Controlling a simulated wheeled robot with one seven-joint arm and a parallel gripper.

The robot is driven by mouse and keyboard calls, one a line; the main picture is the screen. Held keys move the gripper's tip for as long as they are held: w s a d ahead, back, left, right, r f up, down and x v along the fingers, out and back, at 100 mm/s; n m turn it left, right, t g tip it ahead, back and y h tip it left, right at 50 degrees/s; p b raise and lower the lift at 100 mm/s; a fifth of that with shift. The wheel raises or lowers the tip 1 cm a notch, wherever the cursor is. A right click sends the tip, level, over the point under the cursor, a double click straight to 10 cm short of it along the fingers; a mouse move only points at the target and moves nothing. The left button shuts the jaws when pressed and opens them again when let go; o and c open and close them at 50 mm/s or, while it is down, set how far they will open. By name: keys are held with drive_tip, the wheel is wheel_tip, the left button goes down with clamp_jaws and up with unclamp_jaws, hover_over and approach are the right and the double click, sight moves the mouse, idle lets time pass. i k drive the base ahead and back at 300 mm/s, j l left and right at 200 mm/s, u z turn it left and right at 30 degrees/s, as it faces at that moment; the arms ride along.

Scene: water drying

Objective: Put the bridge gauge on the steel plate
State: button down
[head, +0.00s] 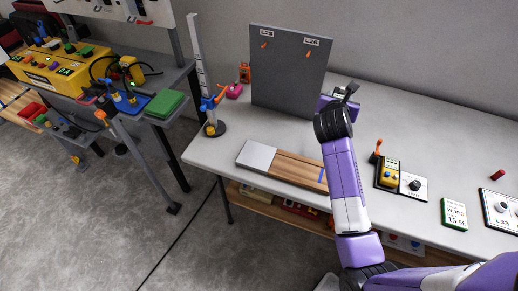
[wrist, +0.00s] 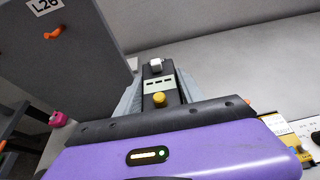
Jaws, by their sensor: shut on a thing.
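My gripper (wrist: 158,88) is shut on a narrow dark device, which I take to be the bridge gauge (wrist: 156,72). It has a yellow knob, a pale panel with dark marks and a light grey piece at its far end. In the head view my gripper (head: 346,92) is raised above the back of the bench, right of the grey upright panel; the gauge is mostly hidden there. A flat light-grey square, which looks like the steel plate (head: 257,156), lies at the left end of a wooden board, in front of the panel and well left of my gripper.
The grey upright panel (head: 290,75) with orange hooks stands at the back of the bench. The wooden board (head: 298,170) has a blue mark. A blue-and-orange stand (head: 211,105) is at the left; a yellow meter (head: 388,175) and green-edged box (head: 454,214) are at the right.

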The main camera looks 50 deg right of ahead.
sight(257, 154)
drive_tip(key=i+j, duration=0.15)
drive_tip(key=j, duration=0.2)
drive_tip(key=i+j, duration=0.15)
drive_tip(key=j, duration=0.2)
drive_tip(key=i+j, duration=0.15)
drive_tip(key=j, duration=0.25)
